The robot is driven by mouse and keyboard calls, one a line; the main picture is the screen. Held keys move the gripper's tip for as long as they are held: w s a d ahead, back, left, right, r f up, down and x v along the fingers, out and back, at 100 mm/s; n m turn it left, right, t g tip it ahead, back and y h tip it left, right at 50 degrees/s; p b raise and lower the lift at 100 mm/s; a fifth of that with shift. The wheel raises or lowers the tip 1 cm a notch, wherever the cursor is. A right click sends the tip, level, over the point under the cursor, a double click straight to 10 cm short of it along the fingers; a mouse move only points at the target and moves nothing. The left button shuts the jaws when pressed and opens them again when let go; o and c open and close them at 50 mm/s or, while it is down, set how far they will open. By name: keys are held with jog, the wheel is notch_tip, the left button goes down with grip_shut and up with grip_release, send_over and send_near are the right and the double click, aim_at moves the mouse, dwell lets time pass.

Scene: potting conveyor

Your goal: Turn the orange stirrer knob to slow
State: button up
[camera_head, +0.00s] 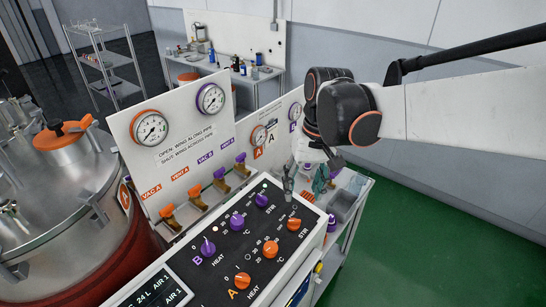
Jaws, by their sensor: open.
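The orange stirrer knob (293,224) is at the far right end of the front row on the black control panel (222,272), beside a label that reads STIR. Its pointer setting is too small to read. My gripper (303,187) hangs beyond the panel's far right corner, a little behind the orange stirrer knob and apart from it. It is open and I see nothing held in it. My dark wrist and white arm reach in from the right.
Other orange knobs (270,249) and purple knobs (237,222) share the panel. A white gauge board with valve handles (197,196) stands behind it. A metal vessel (60,200) is at the left. A grey cart (345,205) stands behind the gripper. Green floor (420,240) is clear at right.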

aim_at(294, 220)
jog(key=f, duration=0.3)
jog(key=a+f+b, duration=0.1)
jog(key=f, duration=0.3)
jog(key=f+b, duration=0.1)
jog(key=f, duration=0.3)
jog(key=shift+a+f, duration=0.1)
jog(key=shift+a, duration=0.1)
jog(key=c, duration=1.1)
